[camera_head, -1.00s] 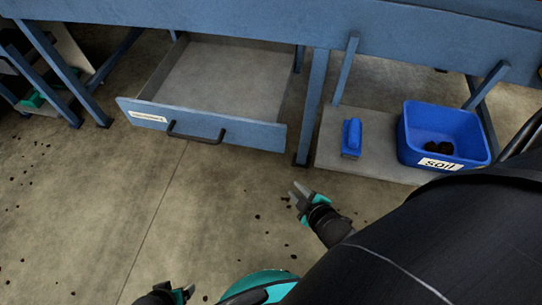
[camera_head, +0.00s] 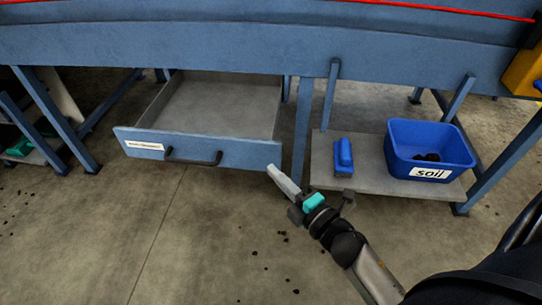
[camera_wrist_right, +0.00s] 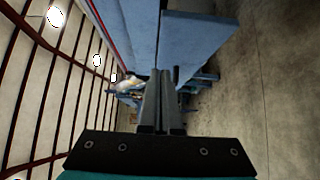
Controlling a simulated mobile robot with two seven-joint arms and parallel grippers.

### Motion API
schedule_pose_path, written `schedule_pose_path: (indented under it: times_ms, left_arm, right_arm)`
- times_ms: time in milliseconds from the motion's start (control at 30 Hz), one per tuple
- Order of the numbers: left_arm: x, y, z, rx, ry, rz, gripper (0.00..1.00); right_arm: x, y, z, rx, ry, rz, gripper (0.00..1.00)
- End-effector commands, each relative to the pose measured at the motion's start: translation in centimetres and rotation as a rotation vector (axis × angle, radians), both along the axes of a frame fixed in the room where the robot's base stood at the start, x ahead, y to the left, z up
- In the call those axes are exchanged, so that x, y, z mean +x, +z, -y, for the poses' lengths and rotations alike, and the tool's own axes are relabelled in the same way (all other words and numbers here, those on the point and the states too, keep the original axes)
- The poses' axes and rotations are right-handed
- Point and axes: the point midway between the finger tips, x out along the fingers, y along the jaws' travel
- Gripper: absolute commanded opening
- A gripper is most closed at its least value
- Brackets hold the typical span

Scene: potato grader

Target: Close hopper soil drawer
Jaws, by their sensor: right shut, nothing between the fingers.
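The soil drawer (camera_head: 230,151) stands pulled out under the blue machine, with its grey inside empty. Its blue front has a dark bar handle (camera_head: 193,160) and a white label (camera_head: 146,146). My right gripper (camera_head: 278,176) is shut and empty by the right end of the drawer front; I cannot tell whether it touches. The shut fingers (camera_wrist_right: 161,100) also show in the right wrist view, with a blue panel (camera_wrist_right: 195,42) beyond them that looks like the drawer front. My left gripper is out of view.
A blue bin (camera_head: 430,150) labelled "soil" holds dark clods on a low grey shelf (camera_head: 375,178) at right. A blue tool (camera_head: 343,157) lies beside it. Machine legs (camera_head: 302,130) flank the drawer. The floor in front is clear apart from crumbs.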

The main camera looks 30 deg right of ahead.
Motion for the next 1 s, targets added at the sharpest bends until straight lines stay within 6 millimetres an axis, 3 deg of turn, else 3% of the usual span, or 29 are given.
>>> schedule_pose_path:
  times_ms: [167, 400, 1000]
  left_arm:
    - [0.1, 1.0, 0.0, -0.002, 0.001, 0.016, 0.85]
    - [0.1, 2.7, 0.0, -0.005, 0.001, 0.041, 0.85]
    - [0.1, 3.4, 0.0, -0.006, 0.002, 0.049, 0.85]
  right_arm:
    - [3.2, 0.0, -0.6, -0.001, 0.001, 0.002, 0.0]
    - [5.8, -0.1, 1.1, -0.001, 0.0, 0.0, 0.0]
    - [6.7, 0.0, 1.8, 0.001, -0.001, -0.001, 0.0]
